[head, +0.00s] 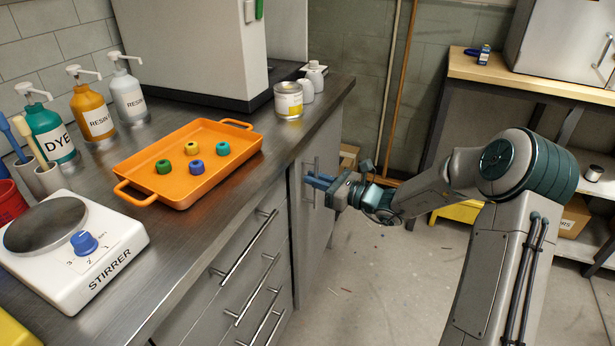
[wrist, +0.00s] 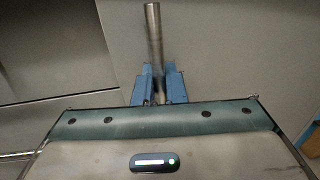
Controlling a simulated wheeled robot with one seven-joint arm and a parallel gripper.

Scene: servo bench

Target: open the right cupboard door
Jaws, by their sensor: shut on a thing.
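The right cupboard door (head: 302,240) is the grey panel at the right end of the bench front, to the right of the drawers. It looks shut or nearly so; I cannot tell exactly. Its upright metal bar handle (head: 317,167) shows near its top in the head view. My gripper (head: 318,182) is at this handle, with its blue fingers shut on the bar. In the wrist view the handle (wrist: 153,38) rises from between the two fingers (wrist: 158,88), against the grey door panel (wrist: 220,45). The lower part of the bar is hidden by my gripper.
Drawers with long bar handles (head: 245,243) lie left of the door. On the bench stand an orange tray (head: 150,165) with several coloured pieces, a stirrer (head: 110,245), bottles and a tin (head: 288,100). The floor (head: 360,290) before the door is mostly clear.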

